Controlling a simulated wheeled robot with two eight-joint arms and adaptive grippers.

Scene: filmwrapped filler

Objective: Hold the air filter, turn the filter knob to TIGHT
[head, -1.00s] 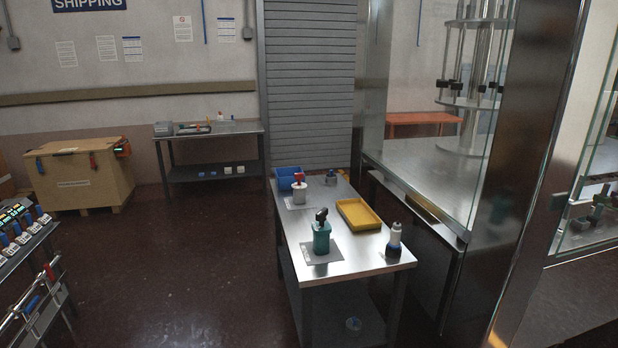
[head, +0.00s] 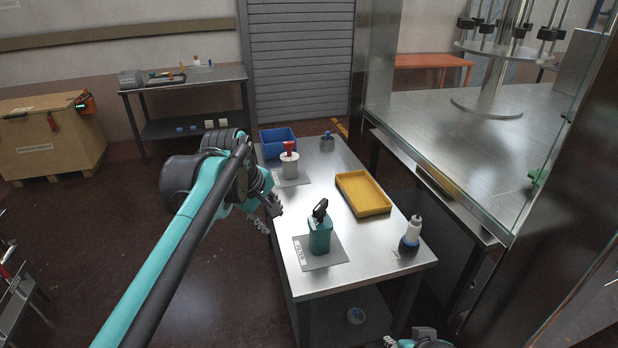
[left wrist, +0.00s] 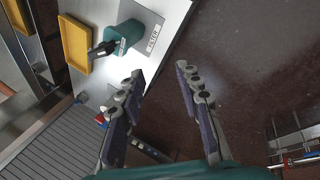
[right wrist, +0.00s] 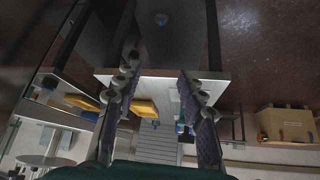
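The air filter is a teal body with a black knob on top (head: 319,234). It stands upright on a grey mat (head: 304,256) near the front of the metal table, and the mat's label reads FILTER in the left wrist view. My left gripper (head: 268,213) is beside the table's left edge, apart from the filter. In the left wrist view its fingers (left wrist: 165,85) are spread and empty, with the filter (left wrist: 124,36) beyond them. My right gripper (right wrist: 153,88) is open and empty, low in front of the table; only a bit of it shows at the head view's bottom edge. The knob's markings are too small to read.
The table also holds a yellow tray (head: 345,196), a dark-based white bottle (head: 411,232), a white canister with red top (head: 290,162) and a blue bin (head: 277,142). A glass-walled bench (head: 440,125) stands close on the right. Open floor lies to the left.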

